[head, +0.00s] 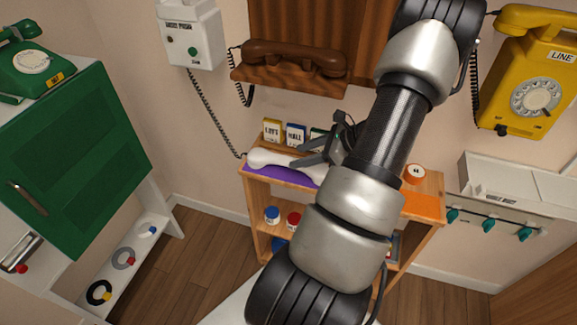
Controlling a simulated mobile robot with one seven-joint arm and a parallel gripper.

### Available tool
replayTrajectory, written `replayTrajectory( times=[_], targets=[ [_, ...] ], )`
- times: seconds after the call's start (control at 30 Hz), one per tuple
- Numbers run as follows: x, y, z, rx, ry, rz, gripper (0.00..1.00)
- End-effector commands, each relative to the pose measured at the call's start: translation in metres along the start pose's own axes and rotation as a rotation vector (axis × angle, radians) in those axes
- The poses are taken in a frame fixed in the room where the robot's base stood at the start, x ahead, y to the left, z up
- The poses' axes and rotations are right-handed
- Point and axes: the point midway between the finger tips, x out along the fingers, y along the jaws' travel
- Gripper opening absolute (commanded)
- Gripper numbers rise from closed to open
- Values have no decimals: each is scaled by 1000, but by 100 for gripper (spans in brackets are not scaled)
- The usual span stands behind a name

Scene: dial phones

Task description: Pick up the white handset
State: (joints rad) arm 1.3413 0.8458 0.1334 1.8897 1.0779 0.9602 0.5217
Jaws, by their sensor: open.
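The white handset (268,158) lies on the purple mat (262,174) on top of a small wooden shelf, at the left end of its top. A coiled cord runs from it up to the white wall phone (190,35). My gripper (306,158) is open, with its dark fingers at the right part of the handset. I cannot tell whether the fingers touch it or lie around it.
Small labelled boxes (295,135) stand just behind the handset. A brown handset (293,57) rests on a wooden wall ledge above. A yellow phone (530,85) hangs at right. A green cabinet door (75,160) is at left.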

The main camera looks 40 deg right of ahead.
Motion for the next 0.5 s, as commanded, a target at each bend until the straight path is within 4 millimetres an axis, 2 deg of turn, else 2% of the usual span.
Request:
replayTrajectory(
  times=[0.17,0.4,0.5],
  targets=[
    [12,2,-2,1,-1,1,47],
    [47,8,-6,0,0,2,47],
    [54,8,-5,1,-1,1,47]
  ],
)
